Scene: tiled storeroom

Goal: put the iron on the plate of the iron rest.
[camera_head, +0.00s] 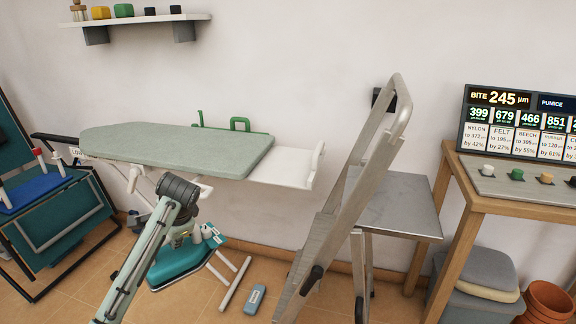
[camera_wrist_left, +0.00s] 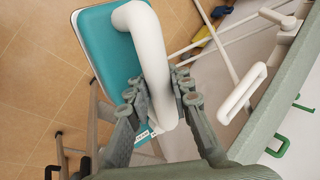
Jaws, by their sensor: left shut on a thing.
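The teal iron (camera_head: 180,268) with a thick white handle (camera_wrist_left: 150,45) hangs low in front of the ironing board. My left gripper (camera_wrist_left: 160,92) is shut on the handle, its fingers on both sides of it. In the head view my left gripper (camera_head: 183,236) is partly hidden by my arm. The white plate of the iron rest (camera_head: 283,172) sticks out from the right end of the board, above and to the right of the iron, with a white rail on its outer edge. My right gripper is not in view.
The grey-green ironing board (camera_head: 165,147) has green brackets (camera_head: 240,124) at its back edge. A metal stepladder (camera_head: 340,205) stands right of the plate. A blue-grey box (camera_head: 256,298) lies on the tiles near the board's white legs.

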